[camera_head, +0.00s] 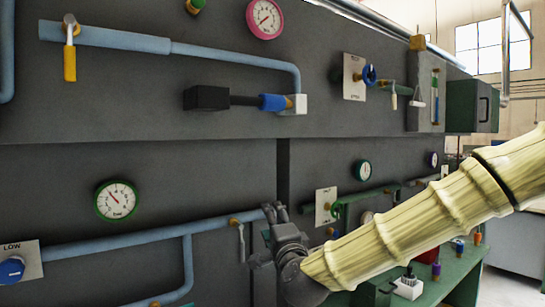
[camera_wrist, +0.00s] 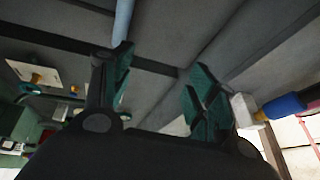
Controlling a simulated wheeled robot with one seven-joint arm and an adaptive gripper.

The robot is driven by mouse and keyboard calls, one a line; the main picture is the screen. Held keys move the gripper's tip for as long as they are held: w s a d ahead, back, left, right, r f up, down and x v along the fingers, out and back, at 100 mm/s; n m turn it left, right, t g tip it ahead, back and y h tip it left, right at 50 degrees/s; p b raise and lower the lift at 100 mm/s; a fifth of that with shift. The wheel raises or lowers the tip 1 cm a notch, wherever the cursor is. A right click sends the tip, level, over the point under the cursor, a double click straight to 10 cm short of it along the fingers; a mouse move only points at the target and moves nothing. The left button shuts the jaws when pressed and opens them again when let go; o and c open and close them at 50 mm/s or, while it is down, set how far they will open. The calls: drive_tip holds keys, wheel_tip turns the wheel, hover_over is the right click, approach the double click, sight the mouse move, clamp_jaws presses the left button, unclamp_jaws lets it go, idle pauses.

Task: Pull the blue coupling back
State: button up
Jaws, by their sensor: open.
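The blue coupling (camera_head: 273,102) is on the upper dark panel in the head view, between a dark hose (camera_head: 244,101) and a brass fitting beside a white block (camera_head: 299,104). In the wrist view the blue coupling (camera_wrist: 285,106) shows at the right, with the white block (camera_wrist: 243,108) partly behind a finger. My gripper (camera_head: 275,211) is below the coupling in the head view, near the end of the lower blue pipe. In the wrist view my gripper (camera_wrist: 159,72) is open, with nothing between its fingers, and the coupling lies outside the right finger.
A black block (camera_head: 206,98) is at the hose's left end. A blue pipe (camera_head: 225,55) runs above and bends down to the white block. The lower blue pipe (camera_head: 130,242) and a brass-and-grey valve (camera_head: 238,225) are close to my gripper. A green bench (camera_head: 450,262) stands at the right.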

sight(274, 105)
drive_tip(key=s+d+r+m+t+h, duration=0.1)
drive_tip(key=s+r+m+t, duration=0.15)
drive_tip(key=r, duration=0.95)
drive_tip(key=s+r+m+t, duration=0.2)
drive_tip(key=s+r, duration=0.1)
drive_tip(key=r, duration=0.9)
drive_tip(key=p+x, duration=0.2)
drive_tip(key=x, duration=0.2)
drive_tip(key=p+x, duration=0.3)
drive_tip(key=x, duration=0.2)
drive_tip(key=shift+s+d, duration=0.1)
drive_tip(key=shift+d, duration=0.1)
drive_tip(key=shift+w+a+r+p, duration=0.15)
drive_tip(key=shift+w+r+p, duration=0.15)
drive_tip(key=shift+w, duration=0.35)
